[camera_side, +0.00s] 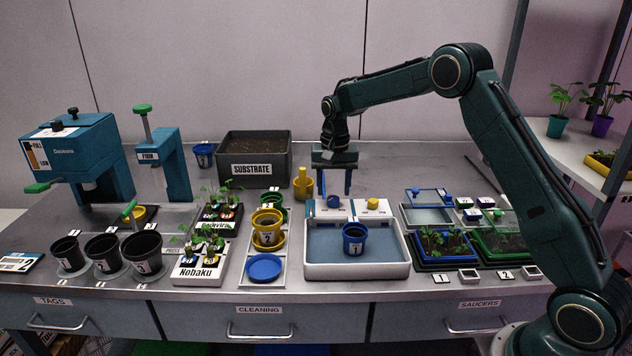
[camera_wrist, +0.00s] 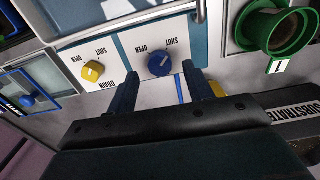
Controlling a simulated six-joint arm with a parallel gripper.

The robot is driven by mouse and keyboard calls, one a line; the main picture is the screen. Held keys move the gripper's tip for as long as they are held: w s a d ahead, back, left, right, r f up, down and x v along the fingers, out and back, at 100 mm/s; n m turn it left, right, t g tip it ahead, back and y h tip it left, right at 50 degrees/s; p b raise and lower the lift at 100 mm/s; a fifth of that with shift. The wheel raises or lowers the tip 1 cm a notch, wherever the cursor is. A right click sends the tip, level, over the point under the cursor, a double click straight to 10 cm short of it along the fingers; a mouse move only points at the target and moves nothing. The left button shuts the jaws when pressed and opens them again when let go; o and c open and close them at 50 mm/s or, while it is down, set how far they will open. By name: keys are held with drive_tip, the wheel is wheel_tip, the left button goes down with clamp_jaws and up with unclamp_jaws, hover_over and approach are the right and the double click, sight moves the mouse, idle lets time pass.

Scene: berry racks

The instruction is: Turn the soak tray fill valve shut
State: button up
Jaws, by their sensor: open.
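The soak tray (camera_side: 315,270) is a white-rimmed basin with a blue-grey floor. On the white panel at its back are a blue knob (camera_side: 333,201) and a yellow knob (camera_side: 372,203). In the wrist view the blue knob (camera_wrist: 159,64) has SHUT and OPEN printed beside it; its lower label is hidden, and its exact pointer direction is hard to read. The yellow knob (camera_wrist: 93,71) is marked DRAIN. My gripper (camera_side: 335,186) is above the back of the tray, pointing down. In the wrist view my gripper (camera_wrist: 160,80) is open and empty, its fingers on either side of the blue knob's line.
A blue pot (camera_side: 354,238) stands in the tray. A yellow bottle-like object (camera_side: 303,184) and the substrate bin (camera_side: 254,155) are left of my gripper. A cleaning rack with pots (camera_side: 267,230) is left of the tray; seedling trays (camera_side: 440,247) are right.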

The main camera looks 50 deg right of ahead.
sight(334, 199)
wheel_tip(334, 199, up, 11)
drive_tip(key=shift+r, duration=0.2)
idle(0.3)
drive_tip(key=s+a+r+n+t, duration=0.25)
drive_tip(key=s+r, duration=0.25)
drive_tip(key=s, duration=0.4)
drive_tip(key=s+a+r+n+t, duration=0.15)
drive_tip(key=s+a+r, duration=0.35)
drive_tip(key=s, duration=0.5)
drive_tip(key=s+a+f+n, duration=0.1)
drive_tip(key=s+f+n, duration=0.1)
drive_tip(key=s, duration=0.7)
drive_tip(key=s+a+f+n+t, duration=0.1)
drive_tip(key=s+f+n, duration=0.2)
drive_tip(key=s, duration=0.6)
drive_tip(key=shift+a+f+t, duration=0.15)
drive_tip(key=shift+a+t, duration=0.15)
